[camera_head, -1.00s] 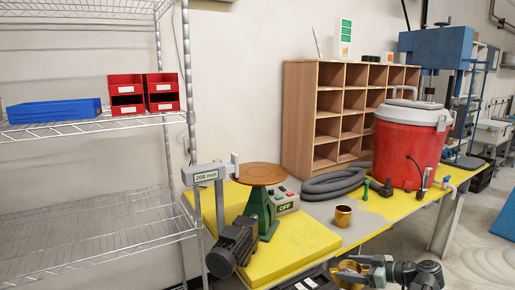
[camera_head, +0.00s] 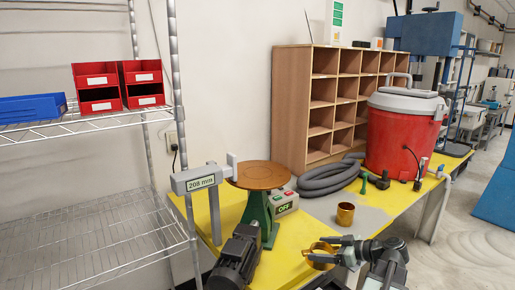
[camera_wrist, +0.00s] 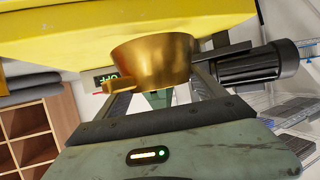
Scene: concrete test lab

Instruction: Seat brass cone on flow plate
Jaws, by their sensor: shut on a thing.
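The flow plate (camera_head: 258,175) is a round brown disc on a green stand, on the yellow bench left of middle in the head view. My gripper (camera_head: 334,252) is at the lower right of it, apart from it. It is shut on the brass cone (camera_head: 320,257), a gold ring-like piece with a small side handle. In the wrist view the cone (camera_wrist: 155,60) sits between my fingers, and part of the green stand (camera_wrist: 158,99) shows behind it. The plate's disc is hidden or unclear there.
A caliper-like gauge reading 208 mm (camera_head: 201,182) stands at the plate's left edge. A dark motor (camera_head: 238,258) lies before the stand and a control box (camera_head: 284,203) behind. A brass cup (camera_head: 345,214), grey hose (camera_head: 330,177) and red cooler (camera_head: 400,135) stand to the right.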

